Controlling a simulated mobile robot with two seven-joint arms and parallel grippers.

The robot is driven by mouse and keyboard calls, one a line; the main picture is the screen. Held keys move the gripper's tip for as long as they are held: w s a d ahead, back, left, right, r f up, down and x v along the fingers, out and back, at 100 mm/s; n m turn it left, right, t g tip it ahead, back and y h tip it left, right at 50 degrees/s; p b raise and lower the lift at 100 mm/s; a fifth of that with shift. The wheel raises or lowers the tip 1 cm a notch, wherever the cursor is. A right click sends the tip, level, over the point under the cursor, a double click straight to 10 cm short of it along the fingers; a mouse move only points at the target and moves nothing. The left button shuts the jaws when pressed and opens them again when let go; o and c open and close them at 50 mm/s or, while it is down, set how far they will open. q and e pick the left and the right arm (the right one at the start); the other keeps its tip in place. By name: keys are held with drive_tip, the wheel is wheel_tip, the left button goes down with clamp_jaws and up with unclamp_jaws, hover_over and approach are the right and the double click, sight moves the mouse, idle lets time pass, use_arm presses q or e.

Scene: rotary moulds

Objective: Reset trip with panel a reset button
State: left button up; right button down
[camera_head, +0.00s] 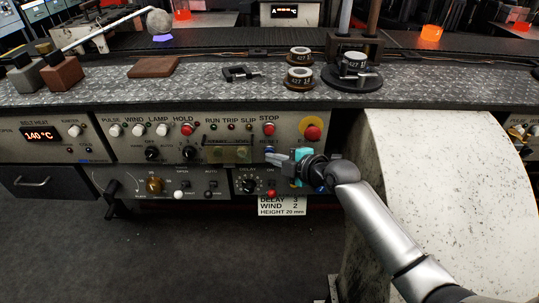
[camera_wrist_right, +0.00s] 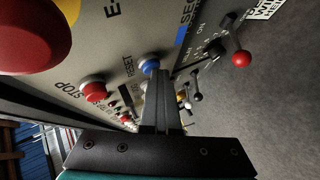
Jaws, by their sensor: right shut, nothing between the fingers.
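The control panel (camera_head: 140,145) runs along the bench front with a row of knobs, lamps and buttons. In the head view, RESET lettering is beside my right gripper (camera_head: 274,156), and the button is hidden or too small to make out there. My right gripper is shut and empty, its fingertips close to the blue button in the wrist view (camera_wrist_right: 160,74); contact cannot be told. The TRIP lamp (camera_head: 231,127) looks dull reddish. My left gripper is out of view.
A large red button on a yellow disc (camera_head: 312,132) is right of STOP. A lower delay panel (camera_head: 248,184) has a knob and red-tipped lever (camera_wrist_right: 241,58). A pale curved drum (camera_head: 440,190) stands right. Small moulds (camera_head: 300,76) lie on the bench above.

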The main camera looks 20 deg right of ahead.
drive_tip(key=shift+w+d+r, duration=0.25)
drive_tip(key=shift+w+r, duration=0.05)
drive_tip(key=shift+w, duration=0.05)
drive_tip(key=shift+s, duration=0.15)
idle(0.3)
drive_tip(key=s+a+p, duration=0.2)
drive_tip(key=s+p, duration=0.2)
drive_tip(key=s, duration=0.2)
drive_tip(key=shift+f+p, duration=0.25)
drive_tip(key=shift+p, duration=0.1)
idle(0.6)
